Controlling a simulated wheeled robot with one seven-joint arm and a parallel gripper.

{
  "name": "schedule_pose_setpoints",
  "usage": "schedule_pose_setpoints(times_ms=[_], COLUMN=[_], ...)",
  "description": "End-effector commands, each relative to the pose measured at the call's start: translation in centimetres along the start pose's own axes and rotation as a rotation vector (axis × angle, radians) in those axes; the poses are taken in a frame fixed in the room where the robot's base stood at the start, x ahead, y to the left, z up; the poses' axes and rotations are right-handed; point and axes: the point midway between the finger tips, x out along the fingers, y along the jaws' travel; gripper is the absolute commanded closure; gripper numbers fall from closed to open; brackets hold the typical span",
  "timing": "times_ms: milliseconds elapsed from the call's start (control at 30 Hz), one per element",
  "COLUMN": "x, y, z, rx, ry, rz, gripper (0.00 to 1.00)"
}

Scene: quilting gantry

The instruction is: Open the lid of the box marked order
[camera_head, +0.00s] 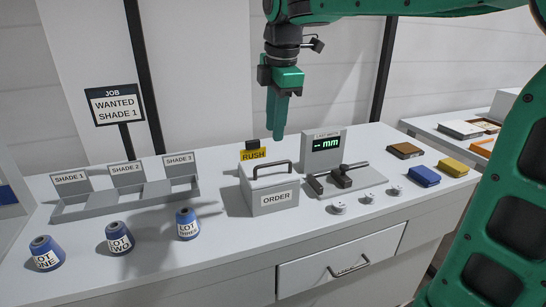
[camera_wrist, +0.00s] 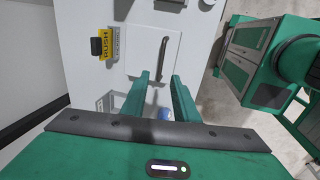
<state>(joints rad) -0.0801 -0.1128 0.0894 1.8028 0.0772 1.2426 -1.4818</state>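The light grey box marked ORDER (camera_head: 270,194) stands on the counter with its lid (camera_head: 262,173) shut. A dark bar handle (camera_head: 268,168) arches over the lid. In the wrist view, the lid (camera_wrist: 143,52) and its handle (camera_wrist: 163,58) lie beyond my fingertips. My gripper (camera_head: 278,136) points down above the box, clear of the handle. The wrist view shows its two green fingers (camera_wrist: 160,75) apart, with nothing held between them. A yellow RUSH tag (camera_head: 253,154) shows at the back of the box.
A gauge with a display (camera_head: 326,144) and a dark lever (camera_head: 341,176) stands close right of the box. Small white discs (camera_head: 368,197) lie in front. Blue cones (camera_head: 187,223) and a shade rack (camera_head: 125,196) are left. A drawer (camera_head: 340,262) is below.

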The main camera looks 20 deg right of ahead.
Motion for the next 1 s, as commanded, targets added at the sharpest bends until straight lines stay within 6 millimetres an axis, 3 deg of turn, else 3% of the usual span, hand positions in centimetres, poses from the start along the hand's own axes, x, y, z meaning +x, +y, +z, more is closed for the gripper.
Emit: schedule_pose_setpoints(times_ms=[500,700,1000], x=[8.3,9.5,9.7], y=[-0.2,-0.2,-0.1], z=[0.5,0.5,0.5], rx=[0.010,0.010,0.010], ry=[-0.002,-0.002,-0.001], rz=[-0.004,-0.003,-0.001], gripper=[0.73,0.73,0.75])
